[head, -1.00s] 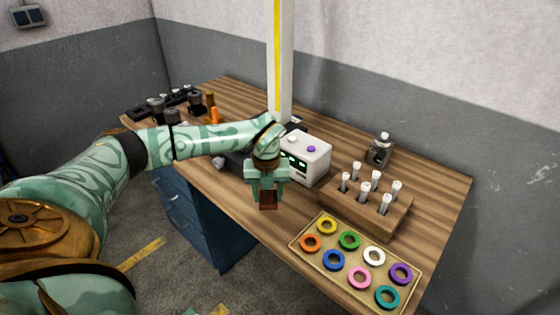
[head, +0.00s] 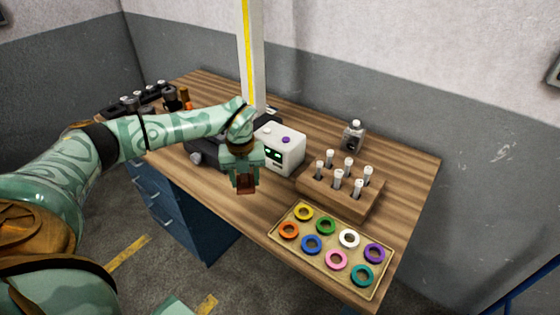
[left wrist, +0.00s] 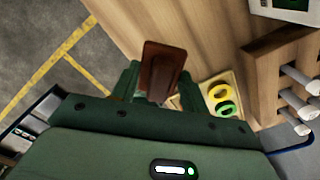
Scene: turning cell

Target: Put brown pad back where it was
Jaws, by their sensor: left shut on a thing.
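A brown pad (left wrist: 160,68) is clamped between the two fingers of my left gripper (head: 246,183). In the head view the brown pad (head: 246,185) hangs below the fingers, above the front edge of the wooden table. In the left wrist view my left gripper (left wrist: 155,85) is shut on the pad, and the pad sticks out past the fingertips, tilted. My right gripper is not in view.
A tray (head: 283,249) of coloured rings lies to the right on the table (head: 400,185). A wooden block (head: 345,197) with several white-topped tools stands behind it. A white box (head: 282,150) with a screen stands just behind my gripper.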

